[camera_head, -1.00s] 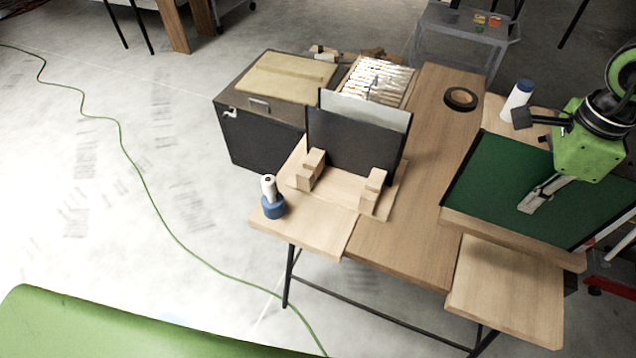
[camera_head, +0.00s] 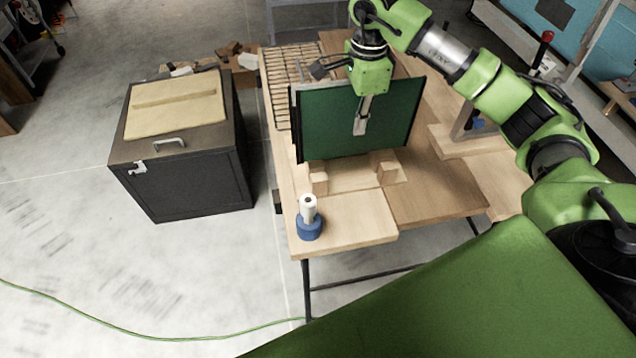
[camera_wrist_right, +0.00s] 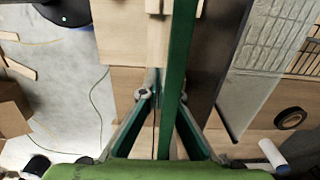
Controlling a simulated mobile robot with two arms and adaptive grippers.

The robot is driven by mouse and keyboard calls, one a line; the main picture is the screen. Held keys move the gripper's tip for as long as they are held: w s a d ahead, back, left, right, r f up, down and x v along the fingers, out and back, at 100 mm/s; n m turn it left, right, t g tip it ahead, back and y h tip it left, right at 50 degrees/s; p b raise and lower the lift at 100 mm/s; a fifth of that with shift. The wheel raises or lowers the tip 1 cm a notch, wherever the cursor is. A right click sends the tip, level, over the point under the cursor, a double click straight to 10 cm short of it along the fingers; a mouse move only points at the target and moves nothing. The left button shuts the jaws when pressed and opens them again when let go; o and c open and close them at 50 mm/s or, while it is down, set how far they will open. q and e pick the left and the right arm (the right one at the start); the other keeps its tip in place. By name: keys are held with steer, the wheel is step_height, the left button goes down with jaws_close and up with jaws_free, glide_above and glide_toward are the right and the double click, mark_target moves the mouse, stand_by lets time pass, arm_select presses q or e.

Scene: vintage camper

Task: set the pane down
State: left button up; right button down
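The green pane (camera_head: 340,118) with dark side edges is upright in front of the dark panel (camera_wrist_right: 215,60). My right gripper (camera_head: 361,118) is shut on it from above; in the right wrist view the pane (camera_wrist_right: 178,60) shows edge-on between the fingers. The wooden rack (camera_head: 350,178) with upright blocks (camera_head: 386,172) is below and in front of the pane. I cannot tell whether the pane's lower edge touches the rack. A frosted pane (camera_wrist_right: 265,65) stands behind the dark panel and is mostly hidden in the head view. My left gripper is not in view.
A white-topped blue bottle (camera_head: 309,220) stands at the table's front left corner. A slatted rack (camera_head: 285,75) lies behind the panes. A dark chest (camera_head: 190,165) stands left of the table. A black tape roll (camera_wrist_right: 290,118) shows in the right wrist view.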

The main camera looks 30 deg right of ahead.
mark_target(354, 153)
steer(key=shift+w+a+f, duration=0.1)
steer(key=shift+a+f, duration=0.05)
steer(key=shift+f, duration=0.2)
steer(key=f, duration=0.1)
steer(key=f+p, duration=0.1)
steer(key=f, duration=0.3)
steer(key=shift+d+f+p, duration=0.25)
steer(key=shift+d+p, duration=0.05)
steer(key=shift+p, duration=0.1)
steer(key=shift+f, duration=0.25)
steer(key=f+p, duration=0.1)
steer(key=f, duration=0.2)
steer(key=shift+a, duration=0.2)
steer(key=shift+f, duration=0.3)
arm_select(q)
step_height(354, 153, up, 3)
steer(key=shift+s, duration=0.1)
arm_select(e)
steer(key=shift+d, duration=0.15)
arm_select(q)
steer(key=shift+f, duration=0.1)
arm_select(e)
steer(key=shift+f, duration=0.15)
